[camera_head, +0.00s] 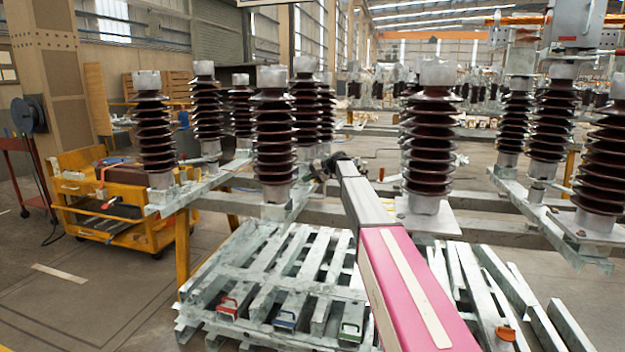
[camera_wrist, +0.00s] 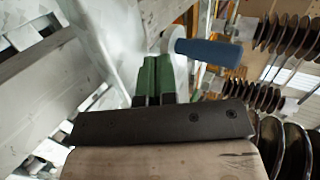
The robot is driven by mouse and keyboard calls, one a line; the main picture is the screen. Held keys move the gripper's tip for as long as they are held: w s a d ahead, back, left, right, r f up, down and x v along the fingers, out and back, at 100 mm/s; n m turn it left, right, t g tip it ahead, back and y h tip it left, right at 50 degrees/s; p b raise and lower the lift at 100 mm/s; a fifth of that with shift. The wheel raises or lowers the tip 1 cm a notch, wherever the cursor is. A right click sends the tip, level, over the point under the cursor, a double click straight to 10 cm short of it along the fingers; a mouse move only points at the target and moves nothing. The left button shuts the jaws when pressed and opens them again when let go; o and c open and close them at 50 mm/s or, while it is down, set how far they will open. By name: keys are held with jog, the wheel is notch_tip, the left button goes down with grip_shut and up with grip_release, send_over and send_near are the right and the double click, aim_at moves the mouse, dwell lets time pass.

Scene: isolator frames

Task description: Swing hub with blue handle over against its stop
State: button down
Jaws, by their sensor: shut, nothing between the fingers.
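The blue handle (camera_wrist: 208,52) shows in the wrist view at upper right, a rounded bar pointing right. Its left end meets a pale grey metal hub (camera_wrist: 172,40). My gripper (camera_wrist: 155,62) has green fingers closed together, with nothing between them. The fingertips are just below and left of the handle, close to the hub. I cannot tell whether they touch it. In the head view my gripper (camera_head: 326,167) is small and dark at the end of my arm, beside the brown insulators. The handle and hub cannot be made out there, and the stop cannot be identified.
Ribbed brown insulators (camera_head: 275,140) stand on galvanised frames on both sides of my arm. Stacked metal frames (camera_head: 270,270) lie below. A yellow cart (camera_head: 110,205) is at the left, with open floor (camera_head: 60,300) in front. Pale beams (camera_wrist: 40,90) fill the wrist view's left.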

jog(key=shift+a, duration=0.1)
jog(key=shift+m+t, duration=0.7)
jog(key=shift+t, duration=0.1)
jog(key=shift+w+a, duration=0.2)
jog(key=shift+a, duration=1.3)
jog(key=shift+w+a, duration=0.15)
jog(key=shift+a, duration=1.3)
